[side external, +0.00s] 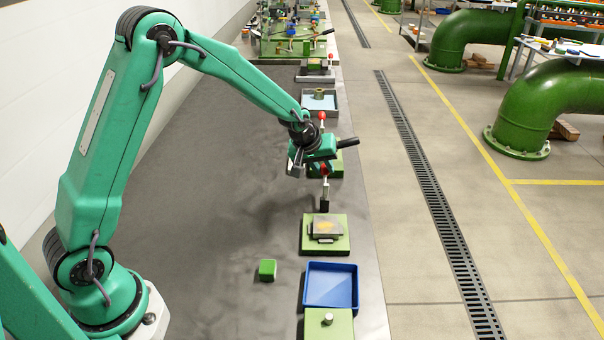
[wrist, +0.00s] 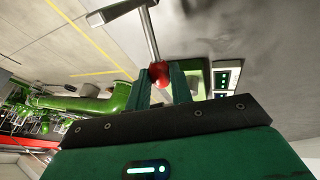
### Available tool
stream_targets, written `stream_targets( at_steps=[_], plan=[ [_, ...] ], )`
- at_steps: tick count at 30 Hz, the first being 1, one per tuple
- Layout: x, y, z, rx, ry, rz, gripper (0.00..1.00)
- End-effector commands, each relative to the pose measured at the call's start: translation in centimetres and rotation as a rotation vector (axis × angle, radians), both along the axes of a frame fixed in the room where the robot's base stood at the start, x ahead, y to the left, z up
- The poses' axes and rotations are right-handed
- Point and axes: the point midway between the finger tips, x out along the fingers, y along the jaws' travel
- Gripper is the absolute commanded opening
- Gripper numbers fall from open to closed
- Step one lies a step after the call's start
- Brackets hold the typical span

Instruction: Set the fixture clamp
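In the wrist view, the clamp's red ball knob (wrist: 159,73) sits between the two fingertips of my gripper (wrist: 161,80) and fills the gap, so the gripper looks shut on it. A metal lever rod (wrist: 151,35) runs from the knob to a grey bar (wrist: 118,11). In the side view, my gripper (side external: 321,164) is at the clamp above the bench, with red showing beside the fingers. A dark block on a short stem (side external: 324,201) hangs below it. The arm hides most of the clamp body.
Behind the gripper are another red knob (side external: 322,115) and a grey tray (side external: 319,102). The bench left of them is clear.

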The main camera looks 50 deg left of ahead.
Motion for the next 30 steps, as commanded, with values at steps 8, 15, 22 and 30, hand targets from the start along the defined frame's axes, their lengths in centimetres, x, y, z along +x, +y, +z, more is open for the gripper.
stream_targets(
  at_steps=[8,15,22,30],
  plan=[
    [-0.11,0.11,-0.01,0.000,0.001,0.001,0.00],
    [-0.48,-0.20,0.41,0.014,-0.050,-0.024,0.00],
    [-0.77,-0.51,0.74,0.025,-0.093,-0.046,0.00],
    [-0.78,-0.59,0.71,0.025,-0.092,-0.047,0.25]
  ],
)
